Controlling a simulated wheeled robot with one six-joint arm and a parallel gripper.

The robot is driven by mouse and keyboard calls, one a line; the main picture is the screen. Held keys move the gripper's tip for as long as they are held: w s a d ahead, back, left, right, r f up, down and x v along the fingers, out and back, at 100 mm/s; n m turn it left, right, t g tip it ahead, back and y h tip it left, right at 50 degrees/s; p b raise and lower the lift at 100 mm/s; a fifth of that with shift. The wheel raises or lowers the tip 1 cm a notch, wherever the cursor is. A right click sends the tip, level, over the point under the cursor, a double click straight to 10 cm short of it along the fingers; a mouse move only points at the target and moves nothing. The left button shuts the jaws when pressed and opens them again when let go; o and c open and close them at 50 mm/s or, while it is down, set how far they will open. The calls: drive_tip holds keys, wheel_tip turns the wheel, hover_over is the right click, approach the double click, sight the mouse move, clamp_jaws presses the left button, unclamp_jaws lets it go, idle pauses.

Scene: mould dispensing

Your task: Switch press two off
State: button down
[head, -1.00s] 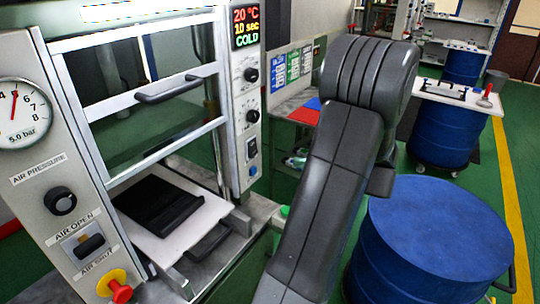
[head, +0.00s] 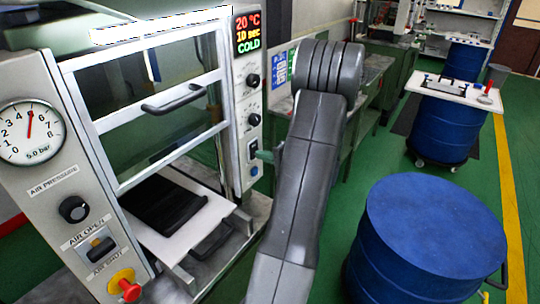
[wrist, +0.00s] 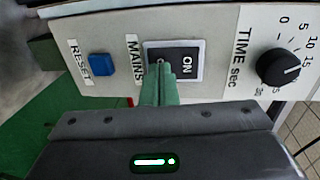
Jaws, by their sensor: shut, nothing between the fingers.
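The press (head: 85,125) stands at the left in the head view, its display (head: 248,33) lit with 20 °C, 10 sec and COLD. In the wrist view the black MAINS rocker switch (wrist: 187,58), marked ON and 0, is on the pale control panel (wrist: 218,18). My gripper (wrist: 160,72) is shut, its green fingertips over the 0 end of the rocker. I cannot tell whether they touch it, and they partly hide that end. In the head view my gripper (head: 268,156) is beside the lower panel, partly behind my arm.
A blue RESET button (wrist: 101,64) and a TIME knob (wrist: 279,68) flank the switch. The press's black mould (head: 165,203) lies on a white plate. A blue drum (head: 435,240) stands at the right.

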idle(0.3)
drive_tip(key=shift+w+a+y+b, duration=0.1)
drive_tip(key=shift+y+b, duration=0.2)
drive_tip(key=shift+b, duration=0.75)
drive_tip(key=shift+f, duration=0.15)
drive_tip(key=f+b+v, duration=0.3)
drive_tip(key=b+v, duration=0.2)
drive_tip(key=v, duration=0.8)
drive_tip(key=shift+s+d, duration=0.3)
drive_tip(key=shift+s, duration=0.05)
drive_tip(key=shift+f, duration=0.1)
